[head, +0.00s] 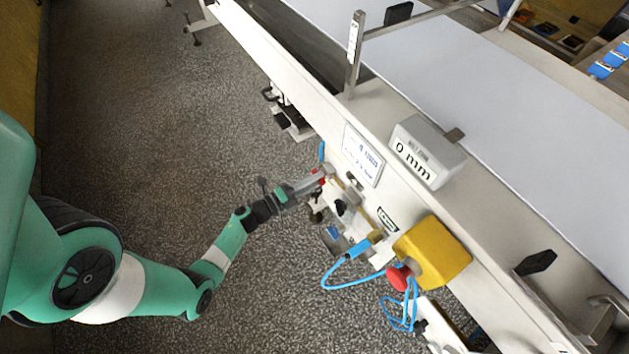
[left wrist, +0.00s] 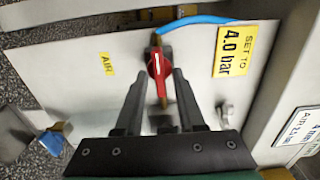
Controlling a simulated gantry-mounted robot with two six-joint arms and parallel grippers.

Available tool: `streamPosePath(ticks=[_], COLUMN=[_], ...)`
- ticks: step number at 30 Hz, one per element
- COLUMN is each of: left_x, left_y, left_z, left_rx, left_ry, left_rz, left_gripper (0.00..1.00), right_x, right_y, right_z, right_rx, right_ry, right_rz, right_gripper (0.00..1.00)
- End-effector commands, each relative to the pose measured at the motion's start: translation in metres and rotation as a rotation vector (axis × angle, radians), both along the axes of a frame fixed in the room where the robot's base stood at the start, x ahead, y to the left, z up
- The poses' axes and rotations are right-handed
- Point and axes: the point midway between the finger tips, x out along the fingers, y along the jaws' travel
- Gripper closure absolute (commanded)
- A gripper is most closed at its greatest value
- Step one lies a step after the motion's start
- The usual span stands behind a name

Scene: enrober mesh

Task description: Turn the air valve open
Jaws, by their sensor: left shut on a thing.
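The red air valve handle (left wrist: 159,66) is on a pale panel in the left wrist view, beside a yellow "AIR" label (left wrist: 107,64). It points roughly up and down in that view, close to in line with the brass fitting and blue hose (left wrist: 195,21) above it. My left gripper (left wrist: 160,73) is shut on the handle, one finger on each side. In the head view the left gripper (head: 318,181) reaches the side of the machine, and only a bit of red shows at its tips. My right gripper is not in view.
A yellow box (head: 440,250) with a red button (head: 397,279) sits right of the left gripper, with looping blue hoses (head: 345,283) below it. The machine's white side frame (head: 290,80) runs diagonally. A yellow "SET TO 4.0 bar" sign (left wrist: 232,50) is beside the valve.

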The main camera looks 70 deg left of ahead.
Motion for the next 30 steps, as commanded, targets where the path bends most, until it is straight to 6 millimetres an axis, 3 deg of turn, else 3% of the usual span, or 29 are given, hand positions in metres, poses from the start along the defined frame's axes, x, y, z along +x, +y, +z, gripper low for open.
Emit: streamPosePath(ticks=[14, 15, 25, 30], left_x=[0.0, 0.0, -0.004, -0.031], left_y=[0.0, 0.0, 0.0, -0.005], left_z=[0.0, 0.0, 0.0, 0.003], left_rx=[0.013, 0.013, 0.011, 0.009], left_ry=[0.004, 0.004, 0.004, 0.005], left_rz=[0.0, 0.0, 0.002, 0.007], left_gripper=[1.0, 0.56, 0.55, 0.55], right_x=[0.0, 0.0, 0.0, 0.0], right_y=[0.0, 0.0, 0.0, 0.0], right_z=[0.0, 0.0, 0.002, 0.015], right_rx=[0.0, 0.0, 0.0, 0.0], right_ry=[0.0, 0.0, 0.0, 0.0], right_rz=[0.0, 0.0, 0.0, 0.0], right_gripper=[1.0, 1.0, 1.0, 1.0])
